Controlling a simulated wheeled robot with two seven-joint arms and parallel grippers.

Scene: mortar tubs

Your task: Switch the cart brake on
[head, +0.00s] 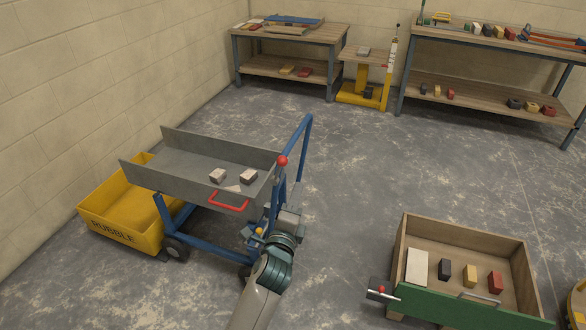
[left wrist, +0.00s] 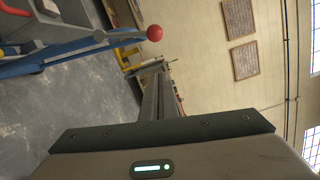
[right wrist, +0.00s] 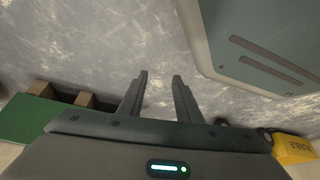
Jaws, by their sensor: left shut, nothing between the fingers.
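The cart (head: 190,150) has a grey tray on a blue frame, with a red loop handle (head: 228,206) on its near side. A red ball knob (head: 282,160) stands at the cart's right end beside the blue push bar; it also shows in the left wrist view (left wrist: 155,33). A small yellow knob (head: 259,231) shows low by the frame. My right gripper (right wrist: 158,80) is open and empty, outside the head view.
Two pale blocks lie in the cart tray. A yellow rubble tub (head: 120,225) is behind the cart's left end. A wooden box with a green front (head: 470,308) holds several blocks at the lower right. Workbenches (head: 290,35) line the back wall. The middle floor is clear.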

